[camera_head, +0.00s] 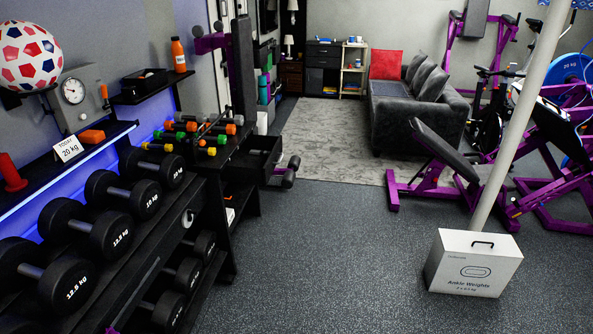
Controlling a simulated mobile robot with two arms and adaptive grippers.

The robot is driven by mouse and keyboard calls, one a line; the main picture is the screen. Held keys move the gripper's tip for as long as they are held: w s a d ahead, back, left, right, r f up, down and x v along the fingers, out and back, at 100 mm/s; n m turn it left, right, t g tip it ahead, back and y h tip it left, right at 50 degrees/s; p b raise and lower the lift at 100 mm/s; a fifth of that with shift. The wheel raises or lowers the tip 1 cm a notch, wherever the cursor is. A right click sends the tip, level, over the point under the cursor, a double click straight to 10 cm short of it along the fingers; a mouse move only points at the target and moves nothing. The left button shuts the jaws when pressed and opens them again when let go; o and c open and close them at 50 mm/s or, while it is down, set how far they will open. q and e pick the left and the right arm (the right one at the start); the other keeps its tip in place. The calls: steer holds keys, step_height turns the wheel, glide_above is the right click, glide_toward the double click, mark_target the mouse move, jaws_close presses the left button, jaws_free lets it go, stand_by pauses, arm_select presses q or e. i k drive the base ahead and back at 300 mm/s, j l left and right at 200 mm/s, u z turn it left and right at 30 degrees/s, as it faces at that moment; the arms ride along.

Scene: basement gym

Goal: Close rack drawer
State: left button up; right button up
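A small black drawer (273,157) juts out from the right side of the black rack (228,157) in the middle left of the head view. It stands open and its inside looks dark. Colourful small dumbbells (205,128) lie on the rack's top beside it. What the drawer holds is too dark to tell. Neither of my grippers shows in this view.
A nearer rack with large black dumbbells (98,228) fills the left side. A white Ankle Weights box (473,262) stands on the floor at the right, beside a slanted pale pole (522,110). Purple gym machines (455,185) stand behind. The middle floor (310,250) is clear.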

mark_target(245, 168)
steer(key=i, duration=0.95)
